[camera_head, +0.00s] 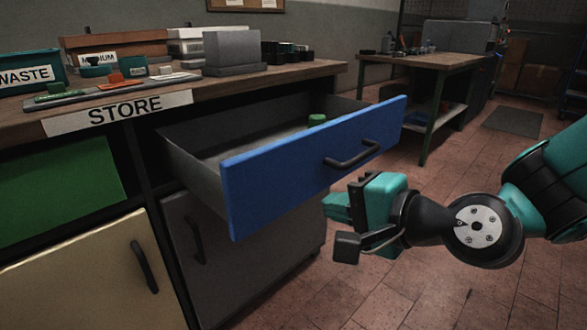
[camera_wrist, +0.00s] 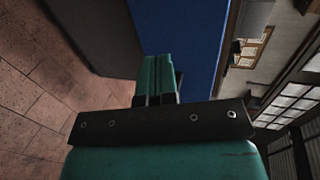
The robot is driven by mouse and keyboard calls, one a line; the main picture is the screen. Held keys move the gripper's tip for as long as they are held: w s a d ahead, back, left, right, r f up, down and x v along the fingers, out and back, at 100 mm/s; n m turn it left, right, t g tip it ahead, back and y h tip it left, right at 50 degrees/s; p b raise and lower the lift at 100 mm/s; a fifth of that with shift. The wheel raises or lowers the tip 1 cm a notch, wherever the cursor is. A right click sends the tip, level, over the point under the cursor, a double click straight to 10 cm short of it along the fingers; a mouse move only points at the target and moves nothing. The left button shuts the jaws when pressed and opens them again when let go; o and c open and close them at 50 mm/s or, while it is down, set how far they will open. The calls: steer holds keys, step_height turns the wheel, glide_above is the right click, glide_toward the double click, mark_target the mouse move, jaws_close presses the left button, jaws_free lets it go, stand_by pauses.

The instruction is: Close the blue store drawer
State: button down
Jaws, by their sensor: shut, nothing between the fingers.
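The blue store drawer (camera_head: 300,165) stands pulled out from the bench under the STORE label (camera_head: 115,112). Its blue front has a dark bar handle (camera_head: 352,155). A green item (camera_head: 316,119) shows inside the drawer. My gripper (camera_head: 330,205) is shut and empty, just in front of the drawer front, below the handle. In the wrist view the shut teal fingers (camera_wrist: 155,75) point toward the blue front (camera_wrist: 185,35). I cannot tell whether the fingertips touch it.
The bench top (camera_head: 310,72) holds a WASTE bin (camera_head: 25,77), a tray with small parts, and grey boxes. A grey cabinet door (camera_head: 235,262) and a beige door (camera_head: 85,275) are below. A second table (camera_head: 430,62) stands behind. The tiled floor at right is clear.

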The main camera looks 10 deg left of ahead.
mark_target(282, 189)
steer(key=p, duration=0.2)
steer(key=shift+w+a+r+p, duration=0.1)
steer(key=shift+w+r+p, duration=0.05)
steer(key=shift+p, duration=0.15)
steer(key=p+x, duration=0.2)
steer(key=x, duration=0.2)
steer(key=p+x, duration=0.2)
steer(key=x, duration=0.3)
steer(key=shift+w+r, duration=0.1)
steer(key=shift+r, duration=0.15)
steer(key=shift+a, duration=0.1)
